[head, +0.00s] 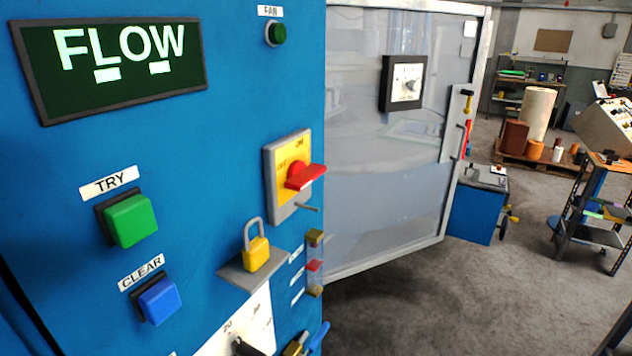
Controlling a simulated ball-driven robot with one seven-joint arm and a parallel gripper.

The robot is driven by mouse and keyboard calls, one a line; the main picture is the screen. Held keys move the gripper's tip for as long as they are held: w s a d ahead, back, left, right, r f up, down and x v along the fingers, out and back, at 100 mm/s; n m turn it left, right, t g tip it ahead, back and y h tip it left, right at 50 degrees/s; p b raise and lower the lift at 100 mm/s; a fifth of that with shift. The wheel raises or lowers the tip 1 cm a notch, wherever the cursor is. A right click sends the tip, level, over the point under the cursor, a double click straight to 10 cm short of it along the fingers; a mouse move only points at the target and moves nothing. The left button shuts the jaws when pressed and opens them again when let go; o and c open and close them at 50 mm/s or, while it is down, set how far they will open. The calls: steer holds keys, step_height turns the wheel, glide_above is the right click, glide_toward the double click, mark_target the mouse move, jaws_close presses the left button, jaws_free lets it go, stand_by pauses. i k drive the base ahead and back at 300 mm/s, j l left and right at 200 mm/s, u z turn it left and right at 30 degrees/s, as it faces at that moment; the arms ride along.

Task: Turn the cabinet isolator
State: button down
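The cabinet isolator is a red handle (306,177) on a yellow plate (283,176) with a grey surround, near the right edge of the blue cabinet face (220,130). ON is printed at the plate's top and another word, perhaps OFF, at its left. The red handle sticks out toward the right. A thin grey rod (306,207) juts out below it. A yellow padlock (257,254) with a grey shackle stands on a small grey shelf (234,276) below the isolator, apart from it. My gripper is not in view.
The cabinet face carries a FLOW display (115,65), a green TRY button (131,220), a blue CLEAR button (158,300) and a green FAN button (277,33). A grey translucent panel (385,150) stands to the right. Open floor (400,310) lies below it.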

mark_target(299, 175)
steer(key=i+l+u, duration=0.15)
steer(key=u, duration=0.8)
steer(key=i+l+u, duration=0.2)
steer(key=l+u, duration=0.25)
steer(key=l, duration=0.3)
steer(key=l+u, duration=0.5)
steer(key=l, duration=0.3)
